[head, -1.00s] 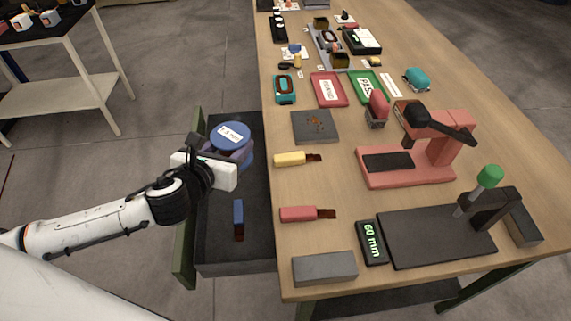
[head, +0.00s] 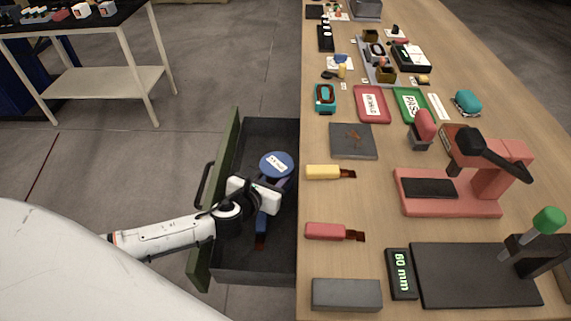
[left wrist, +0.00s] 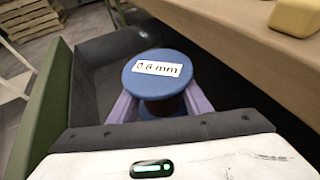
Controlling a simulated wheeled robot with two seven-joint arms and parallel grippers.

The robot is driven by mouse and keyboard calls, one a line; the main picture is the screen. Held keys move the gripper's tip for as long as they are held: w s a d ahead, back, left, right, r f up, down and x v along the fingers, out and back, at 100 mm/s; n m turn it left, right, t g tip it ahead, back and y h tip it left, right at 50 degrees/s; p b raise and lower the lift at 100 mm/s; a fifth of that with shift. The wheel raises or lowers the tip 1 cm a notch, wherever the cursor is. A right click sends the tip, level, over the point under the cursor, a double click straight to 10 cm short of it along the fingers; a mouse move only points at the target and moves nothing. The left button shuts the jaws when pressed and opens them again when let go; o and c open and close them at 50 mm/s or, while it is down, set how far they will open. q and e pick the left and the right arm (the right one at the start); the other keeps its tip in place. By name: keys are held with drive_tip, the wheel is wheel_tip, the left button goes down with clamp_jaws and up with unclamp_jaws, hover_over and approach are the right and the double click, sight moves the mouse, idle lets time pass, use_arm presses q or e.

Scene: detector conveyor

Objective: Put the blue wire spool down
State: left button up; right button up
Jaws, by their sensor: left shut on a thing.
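The blue wire spool (head: 275,163) has a round blue top with a white label. In the left wrist view the spool (left wrist: 157,84) stands upright between the two purple fingers, and its label reads 0.8 mm. My left gripper (head: 272,183) is shut on it, inside or just over the open dark drawer (head: 228,257) at the table's left side. I cannot tell whether the spool's underside touches the drawer floor. My right gripper is not in view.
A blue-handled brush (head: 261,228) lies in the drawer, partly hidden by my arm. The drawer's green front (head: 222,165) is on the left. The table edge runs close on the right, with a yellow-handled brush (head: 323,172) and a red-handled one (head: 326,231) near it.

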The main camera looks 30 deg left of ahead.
sight(270, 177)
use_arm(q)
drive_tip(key=shift+w+r, duration=0.1)
drive_tip(key=shift+w, duration=1.1)
drive_tip(key=x, duration=0.3)
drive_tip(key=shift+w, duration=0.1)
drive_tip(key=o, duration=1.5)
drive_tip(key=shift+f, duration=0.35)
drive_tip(key=shift+r, duration=0.2)
drive_tip(key=p+v, duration=0.1)
drive_tip(key=v, duration=1.1)
